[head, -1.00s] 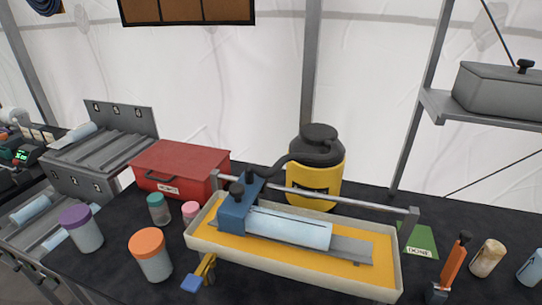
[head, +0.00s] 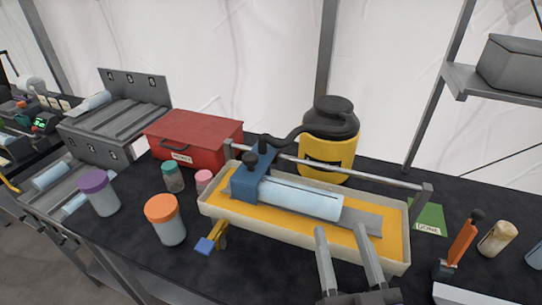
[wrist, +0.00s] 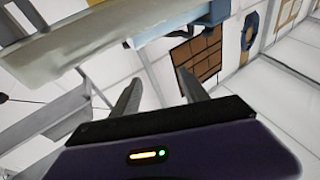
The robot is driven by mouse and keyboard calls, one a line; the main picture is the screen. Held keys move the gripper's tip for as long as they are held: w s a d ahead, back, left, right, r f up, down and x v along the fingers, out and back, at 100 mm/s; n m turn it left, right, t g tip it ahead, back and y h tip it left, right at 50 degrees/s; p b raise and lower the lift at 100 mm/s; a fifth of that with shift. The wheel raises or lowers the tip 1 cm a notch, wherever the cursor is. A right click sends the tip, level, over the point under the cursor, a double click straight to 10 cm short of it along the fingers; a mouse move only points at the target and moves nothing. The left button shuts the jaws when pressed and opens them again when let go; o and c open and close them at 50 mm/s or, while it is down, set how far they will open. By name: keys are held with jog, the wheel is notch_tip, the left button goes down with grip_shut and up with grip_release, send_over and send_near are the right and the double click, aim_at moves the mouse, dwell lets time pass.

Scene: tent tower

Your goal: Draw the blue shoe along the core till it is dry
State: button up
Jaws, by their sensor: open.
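The blue shoe (head: 250,176) sits at the left end of the tray, on the rail above it, with a dark knob on top and a black hose running to it. The pale cylindrical core (head: 303,199) lies on a grey cradle in the tray, its left end at the shoe. The cream tray (head: 300,236) has a yellow floor. My gripper (head: 343,232) is open and empty at the tray's front right edge, apart from the shoe. In the wrist view my gripper (wrist: 160,88) shows its two spread fingers below the tray's pale side.
A yellow vacuum with black lid (head: 328,150) stands behind the rail. A red box (head: 195,138), several lidded jars and a blue-ended yellow clamp (head: 212,240) are at left. A green mat (head: 428,218) and an orange-handled tool (head: 461,242) are at right.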

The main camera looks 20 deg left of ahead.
aim_at(253, 161)
jog(key=w+a+r+n+g+y, duration=0.2)
jog(key=w+a+r, duration=0.15)
jog(key=a, duration=0.35)
jog(key=w+a+r+n+g+y, duration=0.1)
jog(key=w+a+r+y, duration=0.2)
jog(key=a, duration=0.4)
jog(key=shift+w+a+f+n+g+h+p, duration=0.25)
jog(key=shift+w+a+f+g, duration=0.3)
jog(key=shift+w+a, duration=0.5)
jog(key=shift+w+a+f+n+g+h+p, duration=0.15)
jog(key=shift+w+a+f+n+g+p, duration=0.2)
jog(key=shift+w+a+f, duration=0.6)
jog(key=shift+w+a+f+n+g+h+p, duration=0.2)
jog(key=shift+w+a+f+g+p, duration=0.15)
jog(key=shift+w+a, duration=0.75)
jog(key=shift+s+a+r, duration=0.1)
jog(key=shift+s+a, duration=0.15)
jog(key=shift+s, duration=0.05)
grip_shut()
